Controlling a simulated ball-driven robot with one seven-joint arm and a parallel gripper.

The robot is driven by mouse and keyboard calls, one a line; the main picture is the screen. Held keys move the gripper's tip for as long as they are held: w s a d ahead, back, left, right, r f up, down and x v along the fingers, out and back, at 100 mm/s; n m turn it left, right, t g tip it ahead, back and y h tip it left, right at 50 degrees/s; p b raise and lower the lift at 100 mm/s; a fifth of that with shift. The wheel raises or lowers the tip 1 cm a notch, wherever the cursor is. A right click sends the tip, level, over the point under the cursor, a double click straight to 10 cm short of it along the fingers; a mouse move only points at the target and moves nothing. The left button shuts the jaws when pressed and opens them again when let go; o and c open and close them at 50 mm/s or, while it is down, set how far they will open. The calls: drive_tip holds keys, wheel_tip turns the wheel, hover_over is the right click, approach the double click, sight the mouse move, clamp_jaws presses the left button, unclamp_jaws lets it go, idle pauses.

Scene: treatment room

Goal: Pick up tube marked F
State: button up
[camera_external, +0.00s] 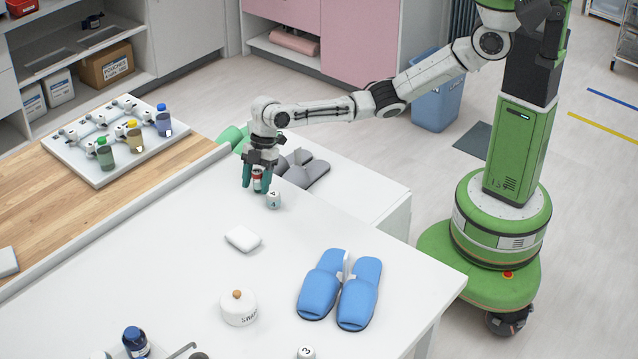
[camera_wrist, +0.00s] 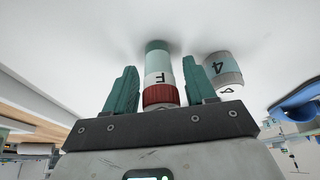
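The tube marked F (camera_wrist: 158,79) has a red cap, a white label band and a pale teal end. It also shows in the external view (camera_external: 257,180), upright at the far edge of the white table, partly hidden by the fingers. My gripper (camera_external: 256,186) points down over it, with one teal finger on each side. In the wrist view my gripper (camera_wrist: 160,66) looks open, with narrow gaps between the fingers and the tube.
A white and teal container marked 4 (camera_external: 273,200) stands close on the right; the wrist view shows it beside the right finger (camera_wrist: 224,70). A white block (camera_external: 243,238), blue slippers (camera_external: 358,293) and a lidded pot (camera_external: 239,310) are nearer the camera.

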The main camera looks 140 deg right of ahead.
drive_tip(key=c, duration=0.9)
